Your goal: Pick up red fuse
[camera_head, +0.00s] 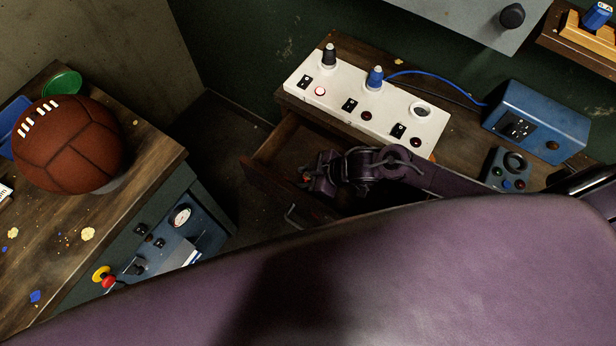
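My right gripper (322,178) reaches into an open wooden drawer (268,168) under the bench at the centre. Its fingers are dark and small here, and I cannot tell whether they are open or shut. A tiny reddish spot shows at the fingertips; I cannot tell whether it is the red fuse. No red fuse is clearly visible. A white fuse panel (327,88) on the bench holds a black fuse (329,55) at left and a blue fuse (375,77) in the middle. Its right socket (422,109) is empty. My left gripper is not in view.
A blue box (538,122) with a cable and a small blue control box (507,168) stand right of the panel. A brown leather ball (68,145) sits on the left bench (120,200). My purple arm hides the lower foreground.

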